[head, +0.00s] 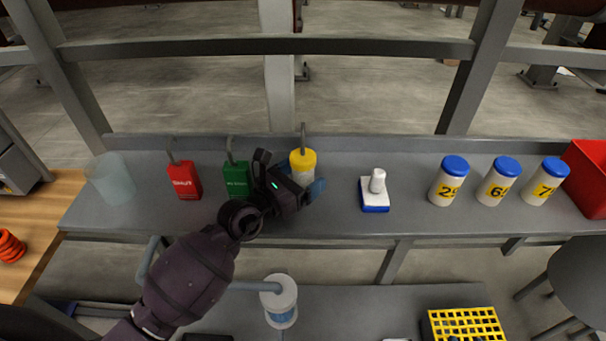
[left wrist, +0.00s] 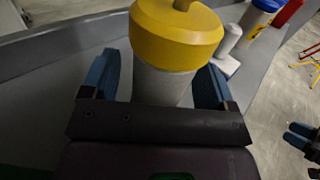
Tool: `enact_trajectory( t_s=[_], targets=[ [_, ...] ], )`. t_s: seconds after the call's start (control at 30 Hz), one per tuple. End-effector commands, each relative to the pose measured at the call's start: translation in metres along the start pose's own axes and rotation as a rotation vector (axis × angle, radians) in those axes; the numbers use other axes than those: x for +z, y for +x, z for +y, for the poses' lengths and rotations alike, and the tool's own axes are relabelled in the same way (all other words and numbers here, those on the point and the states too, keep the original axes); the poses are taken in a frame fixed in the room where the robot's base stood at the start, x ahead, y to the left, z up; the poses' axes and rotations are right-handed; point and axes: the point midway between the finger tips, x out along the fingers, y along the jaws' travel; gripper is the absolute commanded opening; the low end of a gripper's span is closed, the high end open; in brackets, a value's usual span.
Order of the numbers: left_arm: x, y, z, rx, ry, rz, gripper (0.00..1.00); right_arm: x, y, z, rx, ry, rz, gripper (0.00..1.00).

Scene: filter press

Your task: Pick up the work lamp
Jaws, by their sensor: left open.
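The work lamp (head: 303,162) has a yellow cap, a pale body and a grey hook on top. It stands upright on the grey shelf (head: 335,219). My left gripper (head: 312,188) is at the lamp's near side, low on its body. In the left wrist view the lamp (left wrist: 178,40) rises between the two blue fingers of my left gripper (left wrist: 156,82), which are open with the pale body between them. The lamp's lower part is hidden by the gripper. What looks like my right gripper (left wrist: 302,138) shows at the right edge of that view; its jaws are unclear.
A green tag (head: 237,180) stands close left of the lamp, beside a red tag (head: 185,180) and a translucent cup (head: 111,180). A white and blue brush-like item (head: 375,192) is to the right. Blue-lidded bottles (head: 447,182) and a red bin (head: 590,178) stand further right.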

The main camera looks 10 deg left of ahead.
Motion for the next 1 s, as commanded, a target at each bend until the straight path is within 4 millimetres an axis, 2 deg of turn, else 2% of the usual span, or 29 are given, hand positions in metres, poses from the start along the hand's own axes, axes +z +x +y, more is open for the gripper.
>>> enact_trajectory(
  t_s=[0.17,0.57,0.83,1.0],
  targets=[
    [0.0,0.0,0.0,0.0,-0.001,0.0,0.8,0.003,-0.001,0.001,0.001,-0.002,-0.006,0.43],
    [0.0,0.0,0.0,0.0,-0.001,0.0,0.2,0.015,-0.005,0.002,0.004,0.0,-0.029,0.43],
    [0.002,0.0,0.0,0.0,-0.001,-0.002,0.19,0.01,-0.004,0.002,0.003,-0.001,-0.021,0.43],
    [0.019,0.0,-0.001,0.0,-0.002,-0.006,0.19,-0.001,-0.004,0.001,0.002,-0.001,-0.008,0.43]
  ],
)
